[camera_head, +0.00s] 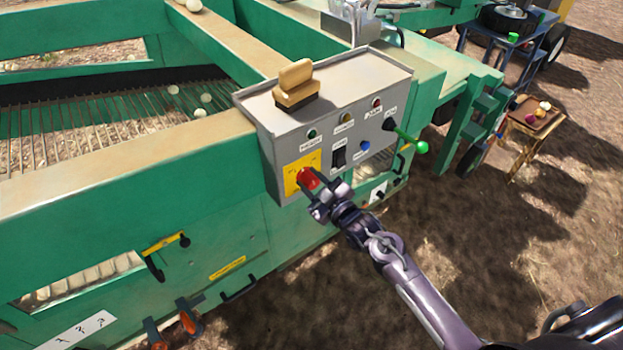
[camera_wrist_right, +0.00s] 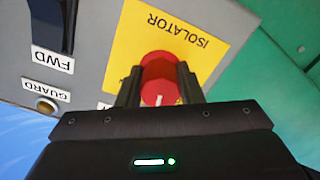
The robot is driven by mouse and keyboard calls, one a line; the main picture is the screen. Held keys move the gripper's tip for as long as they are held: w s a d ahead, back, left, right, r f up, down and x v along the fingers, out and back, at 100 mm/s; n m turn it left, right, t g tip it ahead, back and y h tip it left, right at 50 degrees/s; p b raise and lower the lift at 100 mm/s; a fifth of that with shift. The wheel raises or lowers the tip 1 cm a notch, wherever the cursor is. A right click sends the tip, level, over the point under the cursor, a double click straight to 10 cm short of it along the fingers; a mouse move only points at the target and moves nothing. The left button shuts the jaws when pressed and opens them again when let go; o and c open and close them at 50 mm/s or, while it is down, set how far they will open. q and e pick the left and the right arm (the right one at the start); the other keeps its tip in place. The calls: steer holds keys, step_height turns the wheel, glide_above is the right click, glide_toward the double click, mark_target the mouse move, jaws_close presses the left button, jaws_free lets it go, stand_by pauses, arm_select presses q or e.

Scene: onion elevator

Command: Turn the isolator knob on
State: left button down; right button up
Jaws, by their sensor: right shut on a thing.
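The isolator knob (camera_head: 307,178) is red and sits on a yellow plate (camera_head: 296,163) at the lower left of the grey control panel (camera_head: 340,120). In the right wrist view the knob (camera_wrist_right: 159,80) has a pale mark at its lower edge, and the yellow plate (camera_wrist_right: 150,35) reads ISOLATOR. My right gripper (camera_head: 316,190) is at the knob. Its two fingers (camera_wrist_right: 158,88) are shut on the knob's sides. My left gripper is not in view.
A black switch (camera_head: 339,158) labelled FWD in the wrist view, a blue button (camera_head: 364,145) and a green-ended lever (camera_head: 421,147) are right of the knob. A wooden-handled brush (camera_head: 296,84) lies on the panel top. Open ground lies at the right.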

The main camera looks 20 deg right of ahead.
steer(key=m+p, duration=0.1)
steer(key=m, duration=0.5)
steer(key=shift+r+m+p, duration=0.1)
steer(key=shift+m+p, duration=0.2)
steer(key=shift+p, duration=0.1)
steer(key=m+p, duration=0.1)
steer(key=m, duration=0.4)
steer(key=shift+a, duration=0.1)
steer(key=o, duration=1)
steer(key=shift+c, duration=0.2)
steer(key=shift+s, duration=0.1)
steer(key=v, duration=0.7)
steer(key=shift+s+b, duration=0.3)
steer(key=shift+b, duration=0.05)
